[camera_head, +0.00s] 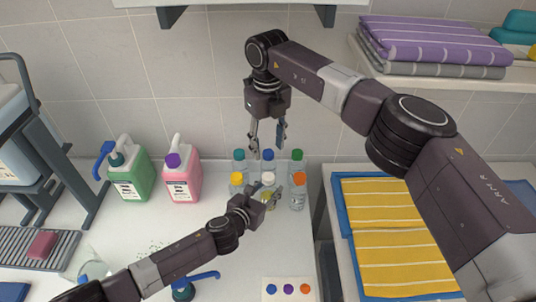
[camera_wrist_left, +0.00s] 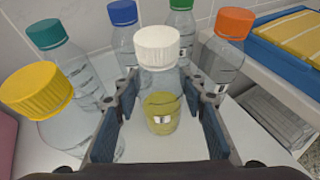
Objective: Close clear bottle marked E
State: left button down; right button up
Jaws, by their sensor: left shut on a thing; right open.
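My left gripper (camera_head: 268,194) is shut on a clear bottle with a white cap and yellow-green liquid (camera_wrist_left: 162,108), in the front row of a bottle group. The white cap (camera_wrist_left: 157,42) sits upright on its neck; I cannot tell how tight it is. The bottle's label shows, but its letter is too small to read. My right gripper (camera_head: 267,140) is open and empty, pointing down over the back row near the blue-capped bottle (camera_head: 267,157).
Close around stand bottles with yellow (camera_wrist_left: 38,92), teal (camera_wrist_left: 48,36), green (camera_wrist_left: 208,35) and orange (camera_wrist_left: 235,25) caps. A green jug (camera_head: 133,175) and a pink jug (camera_head: 182,180) stand left. A blue tray with yellow towels (camera_head: 345,262) lies right.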

dwell(0.3)
pick_arm(q)
jog(key=c, duration=1.1)
grip_release()
jog(key=shift+c, duration=0.2)
jog(key=v, duration=1.2)
jog(key=shift+f, duration=0.1)
